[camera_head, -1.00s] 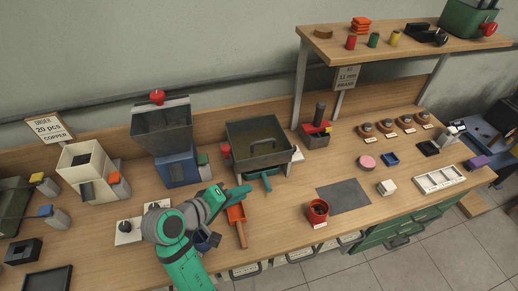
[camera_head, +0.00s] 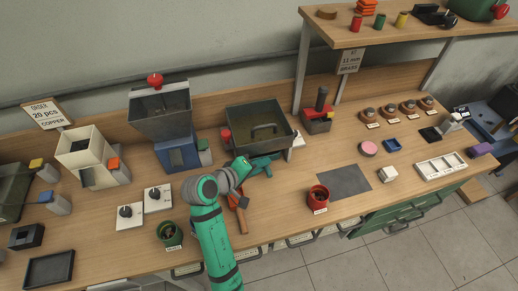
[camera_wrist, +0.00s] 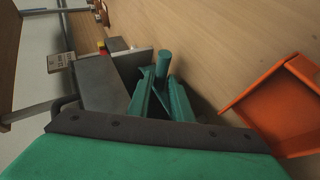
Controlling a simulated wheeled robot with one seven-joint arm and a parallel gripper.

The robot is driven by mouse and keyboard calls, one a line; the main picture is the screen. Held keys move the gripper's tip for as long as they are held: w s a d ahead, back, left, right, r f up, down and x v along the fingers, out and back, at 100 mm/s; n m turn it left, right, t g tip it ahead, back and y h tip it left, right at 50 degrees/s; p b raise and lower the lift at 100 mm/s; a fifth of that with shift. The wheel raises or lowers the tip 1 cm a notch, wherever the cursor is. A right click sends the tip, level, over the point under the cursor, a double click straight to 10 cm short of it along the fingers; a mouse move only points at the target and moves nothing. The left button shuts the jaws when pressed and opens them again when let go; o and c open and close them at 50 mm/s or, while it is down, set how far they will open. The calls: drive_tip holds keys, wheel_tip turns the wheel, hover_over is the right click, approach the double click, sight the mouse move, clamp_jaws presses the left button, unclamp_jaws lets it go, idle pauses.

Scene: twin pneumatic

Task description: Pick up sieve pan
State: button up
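The dark grey pan-like box (camera_head: 262,124) stands at the back middle of the bench, with a curved bar handle inside it. I take it to be the sieve pan or its housing; its grey side also shows in the wrist view (camera_wrist: 103,86). A short teal handle (camera_wrist: 163,62) sticks out at its front. My gripper (camera_head: 262,166) is at this handle, just in front of the box. In the wrist view its two green fingers (camera_wrist: 162,90) point at the handle, which shows between their tips. They look apart; contact is hidden.
An orange scoop (camera_head: 239,205) lies close beside my gripper, with its tray large in the wrist view (camera_wrist: 280,105). A blue hopper machine (camera_head: 177,152) stands left. A red cup (camera_head: 318,197) and green cup (camera_head: 170,235) stand near the front. A shelf (camera_head: 400,22) overhangs the right.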

drive_tip(key=shift+w+d+f, duration=0.25)
drive_tip(key=shift+w+d, duration=0.05)
clamp_jaws()
drive_tip(key=shift+r, duration=0.15)
